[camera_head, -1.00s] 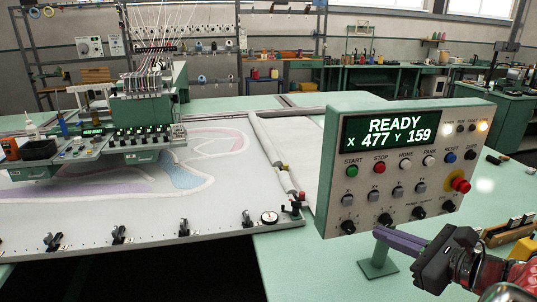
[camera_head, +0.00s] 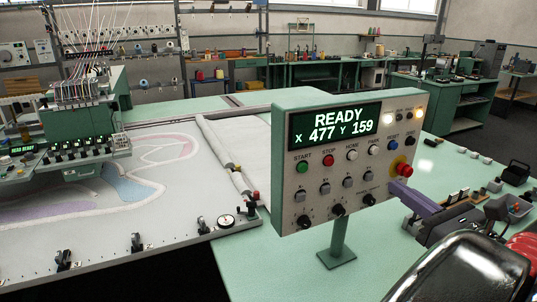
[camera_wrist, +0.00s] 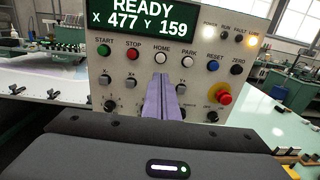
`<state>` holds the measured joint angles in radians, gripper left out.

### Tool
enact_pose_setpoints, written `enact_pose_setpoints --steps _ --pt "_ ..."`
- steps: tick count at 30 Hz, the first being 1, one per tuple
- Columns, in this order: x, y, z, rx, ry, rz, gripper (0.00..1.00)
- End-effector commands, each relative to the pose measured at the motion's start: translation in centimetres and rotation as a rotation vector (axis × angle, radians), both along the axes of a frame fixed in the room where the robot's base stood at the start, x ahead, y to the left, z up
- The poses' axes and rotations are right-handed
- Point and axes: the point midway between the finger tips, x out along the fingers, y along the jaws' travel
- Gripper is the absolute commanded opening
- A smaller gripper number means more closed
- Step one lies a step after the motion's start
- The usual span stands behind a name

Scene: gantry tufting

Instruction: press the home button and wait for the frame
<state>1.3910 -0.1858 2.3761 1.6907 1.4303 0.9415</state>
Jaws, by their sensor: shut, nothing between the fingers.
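The control panel (camera_head: 283,205) is a pale box on a green stand, its screen (camera_head: 333,126) reading READY, X 477, Y 159. The white HOME button (camera_head: 351,155) is in the upper button row between red STOP and white PARK. The wrist view shows the HOME button (camera_wrist: 161,58) just above the fingertips. My gripper (camera_head: 396,187) is shut and empty, its purple fingers in front of the panel's lower right. In the wrist view my gripper (camera_wrist: 161,77) points up at HOME; contact cannot be judged. The tufting frame (camera_head: 150,252) holds pale cloth with coloured shapes; the gantry head (camera_head: 90,125) is over its left part.
A red emergency stop (camera_head: 404,169) sticks out at the panel's right edge, near my fingers. Dials and smaller buttons lie below the upper row. The green table (camera_head: 290,265) is bare around the stand; small tools and boxes (camera_head: 520,206) lie at right.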

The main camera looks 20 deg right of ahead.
Motion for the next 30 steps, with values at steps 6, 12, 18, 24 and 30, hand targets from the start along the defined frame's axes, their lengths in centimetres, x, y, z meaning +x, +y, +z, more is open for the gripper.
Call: enact_pose_setpoints --steps 6,12,18,24,30 --pt "2.1 0.1 0.0 -0.001 0.0 0.005 0.0" --pt "4.1 0.2 0.0 0.0 0.001 0.006 0.0" --pt "6.2 0.2 0.1 0.0 0.0 0.006 0.0" --pt "8.4 0.2 0.1 0.001 0.0 0.006 0.0" --pt "10.7 0.2 0.1 0.001 0.0 0.007 0.0"
